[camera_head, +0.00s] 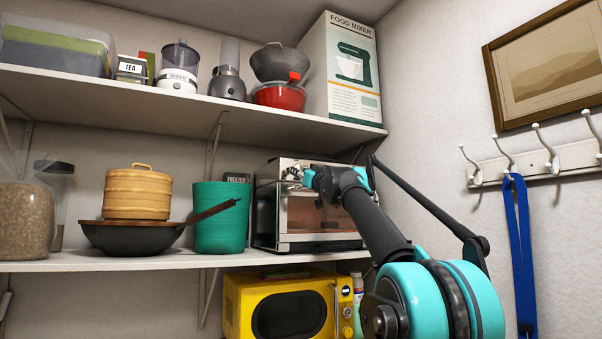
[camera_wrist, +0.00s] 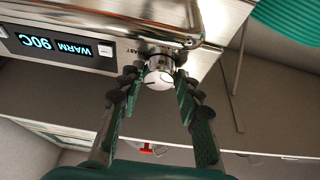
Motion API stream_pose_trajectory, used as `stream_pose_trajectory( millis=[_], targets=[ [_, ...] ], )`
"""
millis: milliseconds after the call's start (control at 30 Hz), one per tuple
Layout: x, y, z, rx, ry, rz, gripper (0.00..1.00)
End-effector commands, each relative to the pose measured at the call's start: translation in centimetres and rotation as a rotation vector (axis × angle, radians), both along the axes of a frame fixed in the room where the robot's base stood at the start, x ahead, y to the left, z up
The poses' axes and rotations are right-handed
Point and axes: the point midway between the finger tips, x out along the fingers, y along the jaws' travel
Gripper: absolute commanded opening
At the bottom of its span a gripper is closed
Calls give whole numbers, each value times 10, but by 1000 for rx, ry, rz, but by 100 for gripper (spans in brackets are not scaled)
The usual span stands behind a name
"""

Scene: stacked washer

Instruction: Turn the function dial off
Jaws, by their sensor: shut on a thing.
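The function dial (camera_wrist: 159,78) is a round, silver-white knob on the front of a steel toaster oven (camera_head: 292,228). In the wrist view the oven panel (camera_wrist: 105,35) appears upside down, and a lit display (camera_wrist: 56,43) beside the dial reads "WARM 90C". Part of a printed label shows next to the dial. My gripper (camera_wrist: 158,84) is shut on the dial, with one dark finger on each side of it. In the head view my teal gripper (camera_head: 312,178) is at the oven's upper front, and the dial cannot be made out clearly there.
The oven stands on the middle shelf (camera_head: 130,262), right of a teal bin (camera_head: 221,220) and a dark wok (camera_head: 128,238). An upper shelf (camera_head: 200,108) hangs above it. A yellow microwave (camera_head: 236,305) is below. The wall is close on the right.

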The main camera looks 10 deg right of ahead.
Motion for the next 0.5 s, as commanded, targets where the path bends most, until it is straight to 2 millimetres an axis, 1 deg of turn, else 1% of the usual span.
stream_pose_trajectory(
  millis=[267, 500],
  targets=[
    [0, -2, 0, -62, -20, -1, 5],
    [1, -4, 0, -224, -72, -2, 5]
  ],
)
